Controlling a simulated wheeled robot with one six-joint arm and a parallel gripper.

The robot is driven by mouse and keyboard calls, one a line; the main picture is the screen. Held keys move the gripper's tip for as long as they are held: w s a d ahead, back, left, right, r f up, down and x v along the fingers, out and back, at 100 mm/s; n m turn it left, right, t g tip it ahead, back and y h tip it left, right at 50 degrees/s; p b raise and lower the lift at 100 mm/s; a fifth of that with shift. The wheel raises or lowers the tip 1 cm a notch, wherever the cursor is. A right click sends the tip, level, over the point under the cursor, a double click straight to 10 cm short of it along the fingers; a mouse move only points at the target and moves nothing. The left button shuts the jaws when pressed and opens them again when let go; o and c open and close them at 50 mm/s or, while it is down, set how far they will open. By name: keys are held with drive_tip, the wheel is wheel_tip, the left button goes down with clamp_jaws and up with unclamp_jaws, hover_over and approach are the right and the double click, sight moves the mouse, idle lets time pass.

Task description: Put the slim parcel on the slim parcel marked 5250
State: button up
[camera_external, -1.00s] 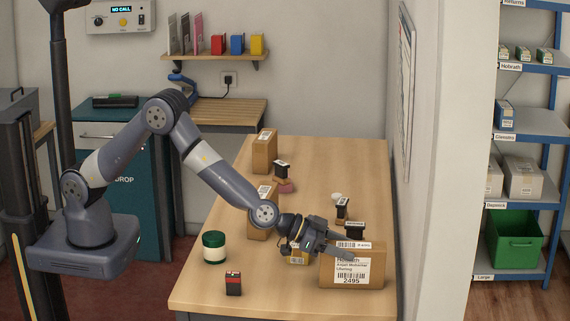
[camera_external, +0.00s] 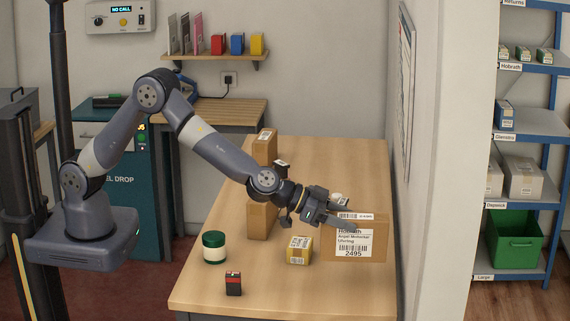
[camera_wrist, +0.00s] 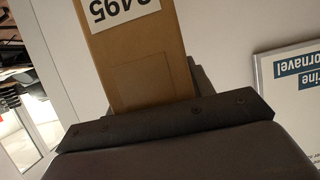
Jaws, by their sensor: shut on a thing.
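My gripper (camera_external: 338,219) is shut on a brown slim parcel (camera_external: 374,243) with a white label reading 2495. The parcel is held upright, seemingly just above the right front of the counter. In the wrist view the parcel (camera_wrist: 150,78) shows its label upside down, with a dark finger along its right side. Two other upright brown parcels stand on the counter: one at the back (camera_external: 264,148), one nearer the middle (camera_external: 262,222), partly hidden by my arm. I cannot read 5250 on either.
A small black-topped item (camera_external: 281,166) is partly hidden behind my arm. A wall rises along the counter's right side.

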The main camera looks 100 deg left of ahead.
wheel_tip(320, 180, up, 2)
drive_tip(key=shift+r+p, duration=0.25)
drive_tip(key=shift+p, duration=0.1)
drive_tip(key=s+a+r+n+g+y+p, duration=0.1)
drive_tip(key=s+a+r+n+y, duration=0.1)
drive_tip(key=a, duration=1.1)
drive_tip(key=s+a+r+n+g+y+p, duration=0.1)
drive_tip(key=s+a+r+n+y, duration=0.15)
drive_tip(key=a, duration=0.95)
drive_tip(key=s+a+r+n+y+p, duration=0.1)
drive_tip(key=s+a+n+y, duration=0.15)
drive_tip(key=a, duration=1.05)
drive_tip(key=s+a+r+n+g+y+p, duration=0.1)
drive_tip(key=s+a+r+n+g+y, duration=0.2)
drive_tip(key=s+a, duration=0.95)
drive_tip(key=s+a+r+n+g+y+p, duration=0.1)
drive_tip(key=s+a+r+n+g+y, duration=0.15)
drive_tip(key=s+a, duration=1)
wheel_tip(320, 180, down, 10)
drive_tip(key=w+a+b, duration=0.1)
drive_tip(key=a+b, duration=0.1)
drive_tip(key=b, duration=0.4)
drive_tip(key=shift+w+a+n+g, duration=0.3)
drive_tip(key=shift+a+n+g, duration=0.05)
drive_tip(key=shift+n, duration=0.1)
